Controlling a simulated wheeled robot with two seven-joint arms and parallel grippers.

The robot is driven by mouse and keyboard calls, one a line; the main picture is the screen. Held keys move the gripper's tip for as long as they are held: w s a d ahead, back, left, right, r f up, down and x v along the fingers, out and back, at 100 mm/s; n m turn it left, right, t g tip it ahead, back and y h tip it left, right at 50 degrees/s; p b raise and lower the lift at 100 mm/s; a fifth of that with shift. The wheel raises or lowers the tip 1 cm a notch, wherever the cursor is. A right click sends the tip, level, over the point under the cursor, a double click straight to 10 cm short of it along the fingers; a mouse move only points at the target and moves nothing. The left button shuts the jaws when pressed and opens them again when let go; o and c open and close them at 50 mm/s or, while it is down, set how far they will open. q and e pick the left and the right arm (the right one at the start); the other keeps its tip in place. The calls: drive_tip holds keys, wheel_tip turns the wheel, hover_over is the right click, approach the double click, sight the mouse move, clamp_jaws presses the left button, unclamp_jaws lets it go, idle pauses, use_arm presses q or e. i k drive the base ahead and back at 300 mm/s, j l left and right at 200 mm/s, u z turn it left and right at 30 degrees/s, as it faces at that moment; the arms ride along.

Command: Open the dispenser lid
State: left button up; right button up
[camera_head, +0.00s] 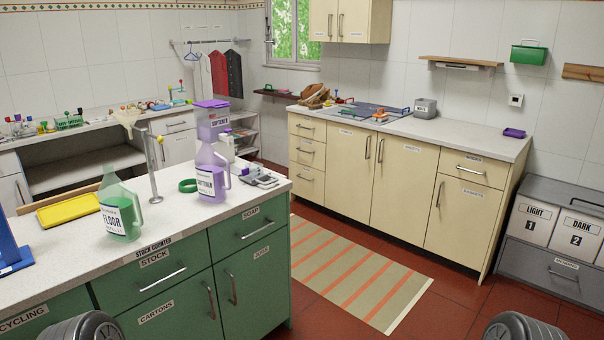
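A dispenser (211,124) labelled SOFTENER, a clear purple-tinted box, stands on the stock counter. Its purple lid (211,104) lies flat across the top and looks shut. A purple softener jug (209,172) stands in front of it and hides its lower part. Rounded grey parts of my two arms show at the bottom edge, left and right, far from the dispenser. Neither gripper's fingers are in view.
The stock counter (170,221) also holds a green floor-cleaner jug (120,211), a yellow tray (68,209), a metal post (153,165) and a green ring (188,186). A striped rug (345,272) lies on open red floor between the counter and the cream cabinets (400,190).

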sight(214, 103)
drive_tip(key=i+l+z, duration=0.25)
drive_tip(key=i+z, duration=0.15)
drive_tip(key=i, duration=0.3)
drive_tip(key=i+l+z, duration=0.1)
drive_tip(key=i+z, duration=0.25)
drive_tip(key=i, duration=0.3)
drive_tip(key=i+l+u, duration=0.1)
drive_tip(key=i+u, duration=0.15)
drive_tip(key=i, duration=0.25)
drive_tip(key=i+l+u, duration=0.15)
drive_tip(key=i+u, duration=0.15)
drive_tip(key=i, duration=0.25)
drive_tip(key=i+l+u, duration=0.25)
drive_tip(key=i, duration=0.2)
drive_tip(key=i+l+u, duration=0.3)
drive_tip(key=i+l, duration=0.15)
